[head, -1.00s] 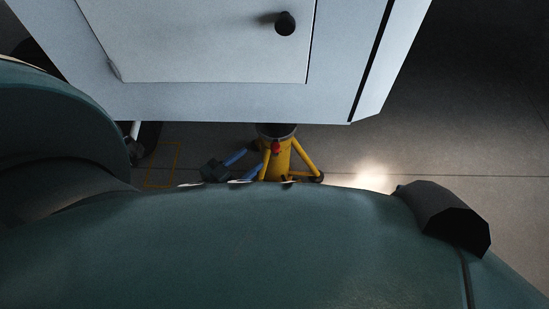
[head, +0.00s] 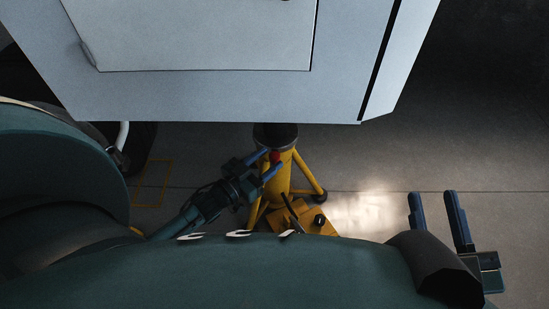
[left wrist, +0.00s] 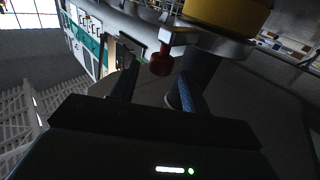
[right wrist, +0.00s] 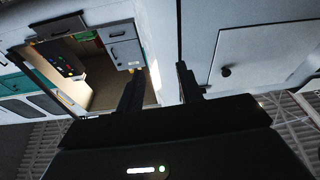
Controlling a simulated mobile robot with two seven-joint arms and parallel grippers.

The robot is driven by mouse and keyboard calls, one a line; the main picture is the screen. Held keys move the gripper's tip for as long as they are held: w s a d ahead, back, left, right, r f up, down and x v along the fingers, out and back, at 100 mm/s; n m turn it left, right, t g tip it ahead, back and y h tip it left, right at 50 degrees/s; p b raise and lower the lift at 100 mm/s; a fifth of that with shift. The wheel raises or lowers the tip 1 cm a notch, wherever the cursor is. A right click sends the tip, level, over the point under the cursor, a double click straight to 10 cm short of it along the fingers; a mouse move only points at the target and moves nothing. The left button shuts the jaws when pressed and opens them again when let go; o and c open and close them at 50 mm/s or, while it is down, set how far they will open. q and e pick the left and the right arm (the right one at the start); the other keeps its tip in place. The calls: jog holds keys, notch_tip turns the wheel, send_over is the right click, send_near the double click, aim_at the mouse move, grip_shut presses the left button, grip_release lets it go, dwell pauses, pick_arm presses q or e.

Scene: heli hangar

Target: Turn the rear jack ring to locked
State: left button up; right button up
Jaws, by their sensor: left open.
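The yellow rear jack (head: 277,178) stands on tripod legs below the white panelled body, with a dark collar (head: 275,137) on top. A red knob (head: 275,156) sits at the jack's upper part. In the left wrist view the red knob (left wrist: 161,62) hangs from a grey ring (left wrist: 212,42) beside the yellow body (left wrist: 232,14). My left gripper (head: 267,165) is open, its blue fingers at the knob, one on each side as seen from the wrist. I cannot tell if they touch it. My right gripper (head: 433,205) is open and empty, off to the right.
The white body (head: 200,95) overhangs the jack. A yellow box (head: 304,218) lies by the jack's foot. A wheel (head: 140,140) is at the left. Floor to the right is clear. The right wrist view shows an open compartment (right wrist: 88,75).

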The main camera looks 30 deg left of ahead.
aim_at(271, 158)
pick_arm(q)
jog(key=shift+b+x, duration=0.3)
jog(key=shift+x, duration=1.3)
grip_shut()
